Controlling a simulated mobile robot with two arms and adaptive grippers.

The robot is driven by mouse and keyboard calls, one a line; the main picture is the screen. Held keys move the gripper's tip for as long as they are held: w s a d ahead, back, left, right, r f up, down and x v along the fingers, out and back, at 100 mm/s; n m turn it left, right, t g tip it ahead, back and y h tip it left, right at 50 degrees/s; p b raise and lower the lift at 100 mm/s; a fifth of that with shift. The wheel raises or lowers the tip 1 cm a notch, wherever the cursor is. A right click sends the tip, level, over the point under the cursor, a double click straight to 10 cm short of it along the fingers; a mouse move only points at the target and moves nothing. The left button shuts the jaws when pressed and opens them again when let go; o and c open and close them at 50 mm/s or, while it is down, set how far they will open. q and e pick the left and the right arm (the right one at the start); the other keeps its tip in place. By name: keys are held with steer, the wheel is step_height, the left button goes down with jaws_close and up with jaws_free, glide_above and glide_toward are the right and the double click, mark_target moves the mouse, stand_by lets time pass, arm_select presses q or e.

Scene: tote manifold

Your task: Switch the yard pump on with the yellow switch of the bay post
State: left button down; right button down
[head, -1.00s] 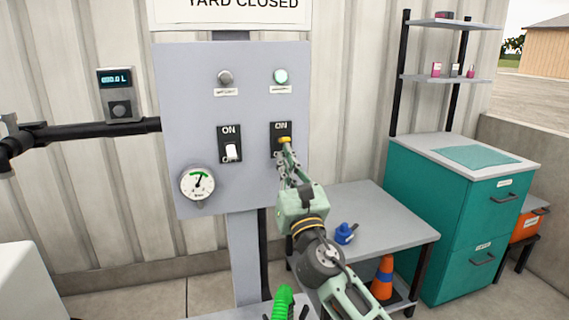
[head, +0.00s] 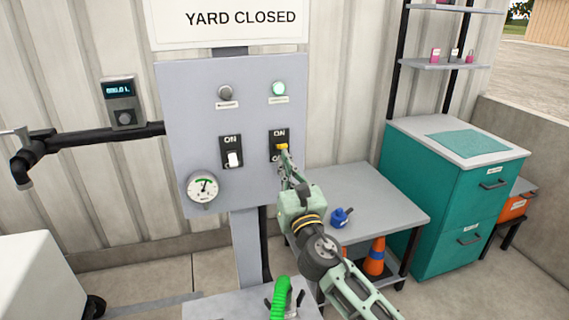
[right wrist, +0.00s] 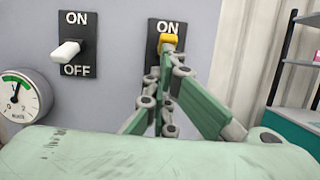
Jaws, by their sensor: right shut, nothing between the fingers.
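The bay post (head: 245,262) carries a grey panel (head: 232,118). The yellow switch (head: 282,147) sits at the panel's right, its lever up near the ON mark; it also shows in the right wrist view (right wrist: 168,39). The lamp above it (head: 279,88) glows green. My right gripper (head: 284,158) is shut and empty, its fingertips right at the underside of the yellow lever, partly hiding the switch plate and its lower mark. In the right wrist view the fingertips (right wrist: 171,56) seem to touch the lever. My left gripper is not in view.
A white switch (head: 234,159) is left of the yellow one, under an unlit lamp (head: 225,93). A gauge (head: 202,187) is below left. A grey table (head: 375,205) with a blue object (head: 341,217) stands right of the post. A green-handled object (head: 280,297) is low in front.

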steer(key=shift+r, duration=0.55)
steer(key=v, duration=1.2)
steer(key=shift+f, duration=0.5)
steer(key=shift+f, duration=0.15)
